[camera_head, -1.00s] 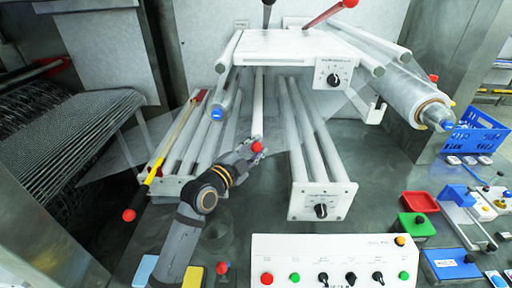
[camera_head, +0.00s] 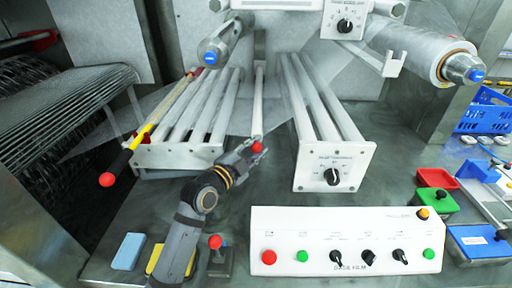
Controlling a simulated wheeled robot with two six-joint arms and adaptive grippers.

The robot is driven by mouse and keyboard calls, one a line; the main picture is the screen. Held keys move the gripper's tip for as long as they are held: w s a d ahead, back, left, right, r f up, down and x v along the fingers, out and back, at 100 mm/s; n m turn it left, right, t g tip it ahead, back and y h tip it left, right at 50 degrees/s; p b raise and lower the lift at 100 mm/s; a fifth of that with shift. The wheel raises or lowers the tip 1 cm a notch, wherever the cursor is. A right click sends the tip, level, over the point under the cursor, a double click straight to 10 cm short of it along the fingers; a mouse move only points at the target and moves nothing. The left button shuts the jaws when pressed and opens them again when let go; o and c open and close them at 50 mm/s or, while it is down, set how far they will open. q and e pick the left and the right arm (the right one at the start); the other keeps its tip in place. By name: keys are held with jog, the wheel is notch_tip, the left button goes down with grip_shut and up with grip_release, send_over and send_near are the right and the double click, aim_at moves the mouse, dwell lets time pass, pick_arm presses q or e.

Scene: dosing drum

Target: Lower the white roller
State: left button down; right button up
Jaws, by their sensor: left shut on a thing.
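The white roller (camera_head: 258,104) is a slim white bar that runs from the back toward me between two roller racks. It ends at the front in a red ball (camera_head: 257,147). My left gripper (camera_head: 248,151) comes from the lower left and is shut on the roller's front end beside the red ball. The fingers partly hide that end. The ball shows about level with the top edges of the racks' front plates. My right gripper is not in view.
A left rack (camera_head: 178,156) and a right rack with a dial plate (camera_head: 334,166) flank the roller. A yellow-and-black lever (camera_head: 139,138) lies along the left. A white control panel (camera_head: 346,240) stands in front. A red-knobbed stick (camera_head: 215,242) stands near my left arm.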

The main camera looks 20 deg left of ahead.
pick_arm(q)
jog(key=shift+f, duration=0.75)
jog(key=shift+r, duration=0.2)
jog(key=c, duration=1)
grip_release()
jog(key=v, duration=0.7)
jog(key=shift+s, duration=0.2)
jog(key=shift+r, duration=0.1)
